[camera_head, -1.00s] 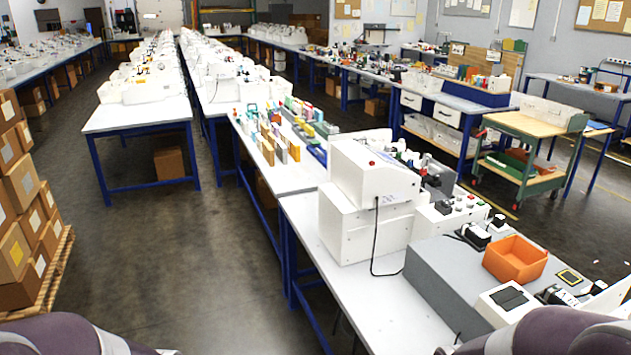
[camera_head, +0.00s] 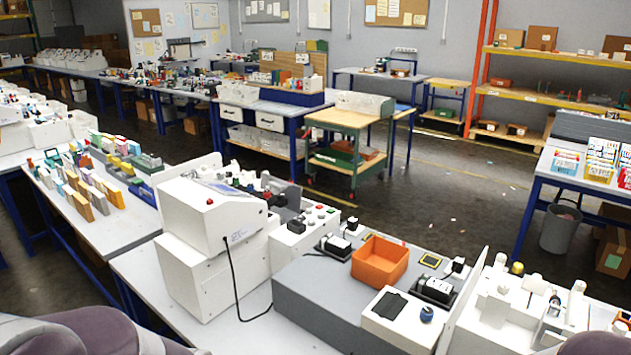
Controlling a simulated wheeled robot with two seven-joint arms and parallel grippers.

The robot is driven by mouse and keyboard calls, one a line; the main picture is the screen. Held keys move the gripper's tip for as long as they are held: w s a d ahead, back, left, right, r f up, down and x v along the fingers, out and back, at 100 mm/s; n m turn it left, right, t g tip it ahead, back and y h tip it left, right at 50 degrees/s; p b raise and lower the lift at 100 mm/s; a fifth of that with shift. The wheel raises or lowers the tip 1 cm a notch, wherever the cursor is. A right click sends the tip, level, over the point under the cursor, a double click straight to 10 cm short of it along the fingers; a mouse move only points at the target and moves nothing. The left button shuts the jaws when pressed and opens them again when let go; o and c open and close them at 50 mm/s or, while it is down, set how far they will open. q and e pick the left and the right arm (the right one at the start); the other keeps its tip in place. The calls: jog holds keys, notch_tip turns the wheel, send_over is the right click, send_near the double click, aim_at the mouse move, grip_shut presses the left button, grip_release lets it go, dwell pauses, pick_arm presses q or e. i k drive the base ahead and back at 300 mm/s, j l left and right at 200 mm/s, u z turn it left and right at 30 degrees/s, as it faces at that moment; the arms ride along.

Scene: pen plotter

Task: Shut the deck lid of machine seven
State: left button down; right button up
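No number is readable, so I cannot tell which machine is machine seven. The nearest machines stand on the front bench. One is a white boxy machine (camera_head: 212,215) with a sloped top panel and a black cable. Beside it is a grey deck (camera_head: 320,297) with an orange open bin (camera_head: 379,261) and a white block with a black pad (camera_head: 400,315). To its right, a thin white panel (camera_head: 466,300) stands tilted upright beside another white machine (camera_head: 520,300); I cannot tell whether it is a lid. Neither gripper is in view; only purple-grey parts of my arms show at the bottom corners.
Colourful upright blocks (camera_head: 95,185) stand on the bench at left. A green-framed cart (camera_head: 345,150) stands behind the machines, and open floor (camera_head: 440,205) lies beyond. A grey bin (camera_head: 560,228) stands by the right bench. Orange shelving (camera_head: 487,70) is at the back right.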

aim_at(293, 192)
jog(key=i+j+z, duration=0.1)
jog(key=z, duration=0.3)
jog(key=j+z, duration=0.6)
jog(key=z, duration=0.2)
jog(key=j+z, duration=0.25)
jog(key=z, duration=0.15)
